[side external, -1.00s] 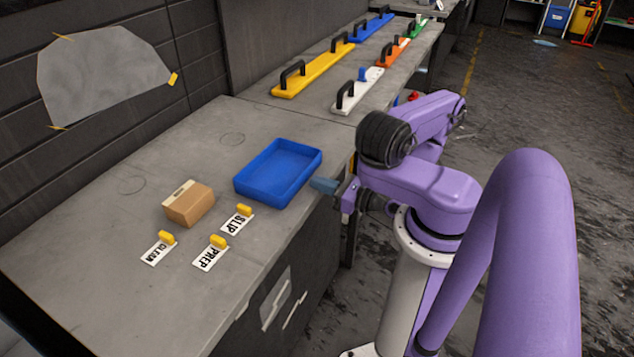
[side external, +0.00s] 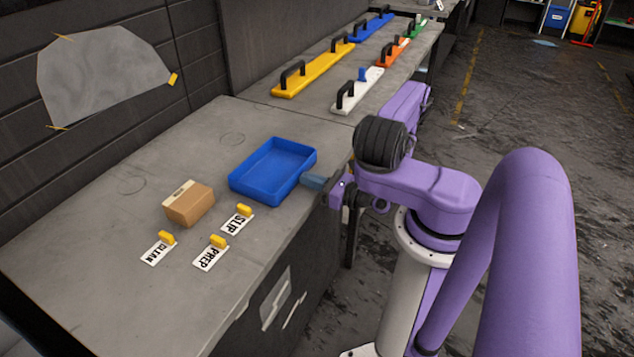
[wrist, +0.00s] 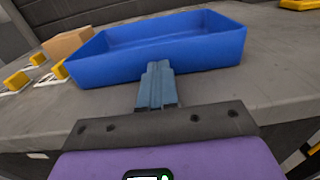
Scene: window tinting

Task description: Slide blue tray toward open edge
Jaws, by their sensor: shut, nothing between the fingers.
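The blue tray (side external: 250,186) is a shallow, empty rectangular tray lying flat on the grey bench near its right edge. My gripper (side external: 313,181) is shut and empty at the tray's right side, low over the bench edge. In the wrist view the closed blue-grey fingers (wrist: 157,70) point at the near wall of the tray (wrist: 205,55). The tips overlap that wall in the picture and seem to touch it or nearly so.
A cardboard box (side external: 190,205) sits left of the tray. Labels with yellow clips, CLEAN (side external: 158,252), PREP (side external: 210,257) and SLIP (side external: 237,222), lie in front. Coloured handled tools, including a yellow one (side external: 318,67), lie at the back. The left bench surface is clear.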

